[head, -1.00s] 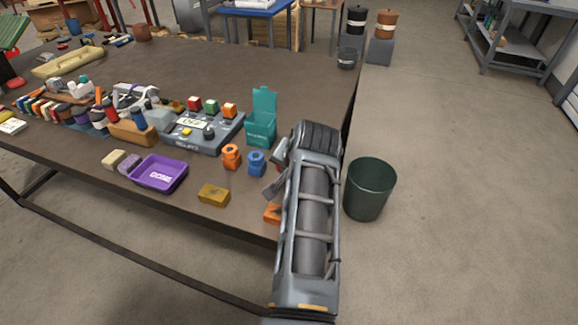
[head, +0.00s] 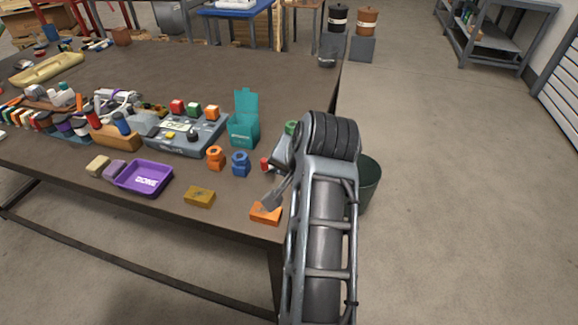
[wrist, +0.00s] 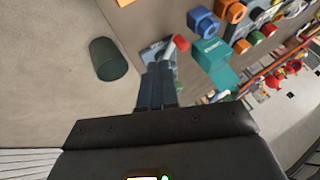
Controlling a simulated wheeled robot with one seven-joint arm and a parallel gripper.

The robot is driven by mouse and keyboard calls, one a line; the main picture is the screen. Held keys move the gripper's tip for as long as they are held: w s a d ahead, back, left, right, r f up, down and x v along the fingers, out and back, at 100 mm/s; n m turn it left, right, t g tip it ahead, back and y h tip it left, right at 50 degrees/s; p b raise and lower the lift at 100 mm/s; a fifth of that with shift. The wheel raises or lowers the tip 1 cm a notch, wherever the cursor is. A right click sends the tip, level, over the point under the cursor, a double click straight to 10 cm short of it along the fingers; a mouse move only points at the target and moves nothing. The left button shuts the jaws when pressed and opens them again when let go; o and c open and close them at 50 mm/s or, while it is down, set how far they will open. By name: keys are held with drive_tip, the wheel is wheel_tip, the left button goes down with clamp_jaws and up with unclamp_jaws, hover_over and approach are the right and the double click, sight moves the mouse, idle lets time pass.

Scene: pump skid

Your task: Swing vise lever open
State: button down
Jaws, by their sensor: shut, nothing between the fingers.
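The vise, a small grey-blue shape (head: 279,151), is near the table's right edge, mostly hidden behind my arm in the head view. It also shows just past my fingers in the wrist view (wrist: 153,51). A red piece that looks like the lever's end (wrist: 181,42) sticks out beside it, and shows in the head view (head: 265,164). My gripper (wrist: 157,66) has its fingers together and empty, overlapping the vise in the wrist view. Its grey fingers show left of my arm (head: 269,202). I cannot tell whether they touch the lever.
A blue nut (head: 240,164), an orange nut (head: 215,158) and a teal open box (head: 243,125) stand left of the vise. An orange block (head: 265,213) lies at the front edge. A dark green bin (head: 369,188) stands on the floor, right of the table.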

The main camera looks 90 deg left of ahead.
drive_tip(key=shift+v, duration=0.9)
drive_tip(key=shift+s, duration=0.15)
